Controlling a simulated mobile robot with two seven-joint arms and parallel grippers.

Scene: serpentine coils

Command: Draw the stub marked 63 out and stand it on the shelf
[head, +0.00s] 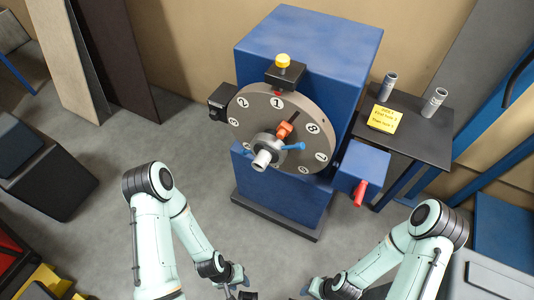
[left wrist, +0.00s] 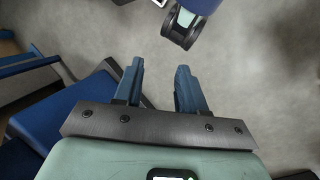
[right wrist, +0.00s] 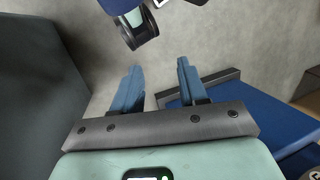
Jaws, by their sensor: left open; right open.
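A round grey disc (head: 284,128) with numbered white circles stands on the front of a blue machine (head: 305,60). A pale grey stub-like cylinder (head: 262,158) sticks out at its hub; no marking 63 can be read. A dark shelf (head: 420,146) is at the machine's right. Two grey cylinders, one at the back left (head: 389,86) and one at the right (head: 433,102), stand upright on it. My left gripper (left wrist: 160,70) is open and empty, low in front of the machine in the head view (head: 237,282). My right gripper (right wrist: 160,68) is open and empty, also low and away from the disc.
An orange piece (head: 286,130) and a blue handle (head: 291,146) sit by the hub. A yellow knob (head: 283,61) tops a black block above the disc. A yellow sign (head: 384,119) lies on the shelf. A blue box (head: 361,167) with a red handle (head: 360,194) juts out below.

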